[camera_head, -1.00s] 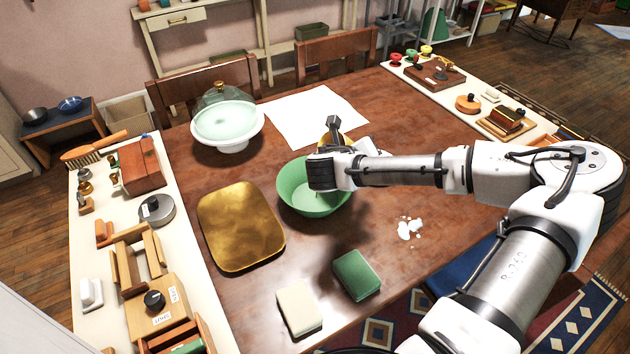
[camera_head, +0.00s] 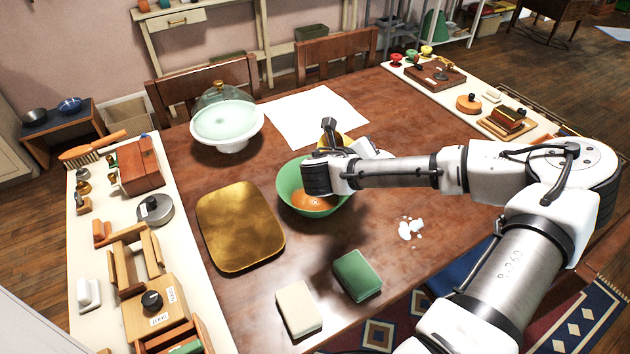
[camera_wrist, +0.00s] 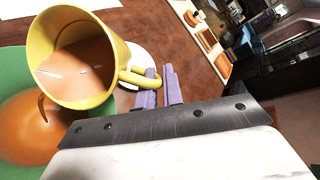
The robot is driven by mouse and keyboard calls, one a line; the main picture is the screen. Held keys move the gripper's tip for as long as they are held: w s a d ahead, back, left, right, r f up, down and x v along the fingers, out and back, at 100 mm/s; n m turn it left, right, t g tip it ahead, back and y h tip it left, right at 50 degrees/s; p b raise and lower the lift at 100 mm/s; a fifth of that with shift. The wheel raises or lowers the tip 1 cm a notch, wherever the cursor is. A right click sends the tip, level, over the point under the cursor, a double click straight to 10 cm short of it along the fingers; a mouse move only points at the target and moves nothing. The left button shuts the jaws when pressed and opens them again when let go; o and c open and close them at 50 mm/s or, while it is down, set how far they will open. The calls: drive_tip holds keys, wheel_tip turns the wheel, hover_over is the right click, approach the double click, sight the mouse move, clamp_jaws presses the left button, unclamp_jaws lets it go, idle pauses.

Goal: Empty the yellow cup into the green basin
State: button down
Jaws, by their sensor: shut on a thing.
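The yellow cup (camera_wrist: 112,62) is tilted over the green basin in the wrist view, with orange-brown liquid (camera_wrist: 70,78) inside it. A thin stream runs from its lip into the green basin (camera_wrist: 14,68). My gripper (camera_wrist: 160,88) is shut on the cup's handle. In the head view the green basin (camera_head: 290,183) stands on the table with an orange pool (camera_head: 312,201) in its bottom. My gripper (camera_head: 328,150) is above the basin's far right side. Most of the cup is hidden behind my gripper there; a bit of yellow (camera_head: 347,139) shows.
A gold tray (camera_head: 240,226) lies left of the basin. A green block (camera_head: 357,275) and a cream block (camera_head: 298,309) lie in front. White spots (camera_head: 410,229) mark the table at right. A domed cake stand (camera_head: 227,125) and white paper (camera_head: 315,115) are behind.

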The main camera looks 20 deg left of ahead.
drive_tip(key=shift+s+a+r+t+h+b, duration=0.15)
drive_tip(key=shift+a+t+h+b, duration=0.25)
drive_tip(key=shift+b, duration=0.6)
idle(0.9)
drive_tip(key=shift+s+a+r+n+t+b, duration=0.1)
drive_tip(key=shift+s+r+n+t+b, duration=0.2)
drive_tip(key=shift+t+b, duration=0.3)
drive_tip(key=shift+s+a+r+n+t+b, duration=0.1)
drive_tip(key=shift+s+r+n+t+b, duration=0.1)
drive_tip(key=shift+r+t+b, duration=0.25)
idle(1.7)
drive_tip(key=shift+s+a+r+n+t+h+b, duration=0.25)
drive_tip(key=shift+t+b, duration=0.3)
drive_tip(key=shift+b, duration=0.5)
drive_tip(key=shift+s+a+r+n+t+h+b, duration=0.25)
drive_tip(key=shift+t+b, duration=0.25)
drive_tip(key=shift+b, duration=0.5)
idle(1.3)
